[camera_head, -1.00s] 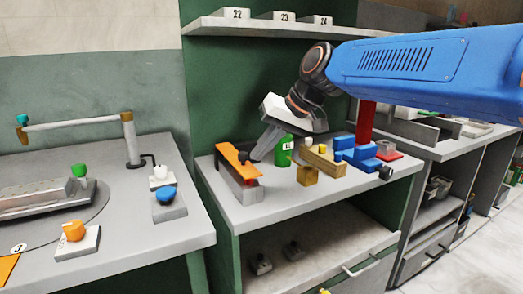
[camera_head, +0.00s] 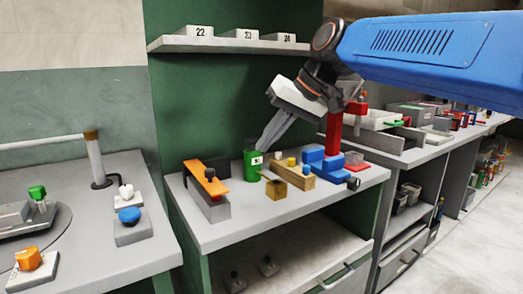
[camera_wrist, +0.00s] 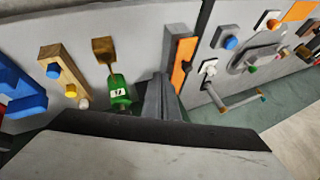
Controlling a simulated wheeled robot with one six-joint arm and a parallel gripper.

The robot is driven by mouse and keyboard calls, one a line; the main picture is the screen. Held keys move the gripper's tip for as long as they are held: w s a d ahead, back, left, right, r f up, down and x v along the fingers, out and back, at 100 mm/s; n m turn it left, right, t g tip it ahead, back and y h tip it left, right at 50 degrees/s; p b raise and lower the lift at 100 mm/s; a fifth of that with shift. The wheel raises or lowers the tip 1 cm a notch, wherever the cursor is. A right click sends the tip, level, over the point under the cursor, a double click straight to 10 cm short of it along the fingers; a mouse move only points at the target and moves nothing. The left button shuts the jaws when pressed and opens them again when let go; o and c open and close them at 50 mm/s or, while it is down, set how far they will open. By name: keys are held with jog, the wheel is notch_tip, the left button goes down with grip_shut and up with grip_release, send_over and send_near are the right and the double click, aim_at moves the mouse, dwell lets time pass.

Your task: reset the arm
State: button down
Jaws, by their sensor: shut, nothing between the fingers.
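My gripper (camera_head: 262,148) hangs from my blue arm above the back of the middle bench (camera_head: 235,233), its fingers pointing down and to the left. The fingers are together with nothing between them. In the head view the fingertips appear just above a green bottle (camera_head: 252,165) with a white label; I cannot tell the exact gap. In the wrist view the fingers (camera_wrist: 163,78) show between the green bottle (camera_wrist: 118,92) and a grey block with an orange bar (camera_wrist: 183,62).
The grey block with its orange lever (camera_head: 206,180) stands left of the bottle. Wooden blocks (camera_head: 292,178) and a blue vise (camera_head: 322,160) stand right. A shelf (camera_head: 230,45) with numbered boxes is above. The left bench holds blue (camera_head: 129,214) and orange (camera_head: 28,259) knobs.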

jog(key=s+d+f+m+t+h, duration=0.1)
jog(key=s+d+f+m+h, duration=0.1)
jog(key=s+d+f, duration=0.9)
jog(key=s+d+f+m+t+h, duration=0.1)
jog(key=s+d+f+h, duration=0.3)
jog(key=s+d+f, duration=0.8)
jog(key=d+f+m, duration=0.1)
jog(key=d+f, duration=0.6)
jog(key=shift+m+h, duration=0.4)
